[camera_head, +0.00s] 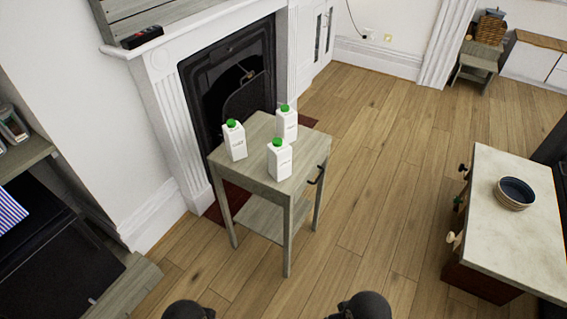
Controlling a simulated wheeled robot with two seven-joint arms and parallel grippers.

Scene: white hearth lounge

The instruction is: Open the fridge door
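No fridge or fridge door can be made out in the head view. Three white cartons with green caps stand upright on a small grey wooden table: a left carton (235,143), a back carton (287,126) and a front carton (279,162). The table (262,187) stands in front of the fireplace and has a dark handle on its right side. Two dark rounded parts of my own arms show at the bottom edge. Neither gripper is in view.
A white fireplace (163,125) stands behind the table. A pale-topped counter (518,240) with a dark bowl (514,193) is at the right. A shelf unit (25,157) is at the left. The wooden floor (385,175) between table and counter is clear.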

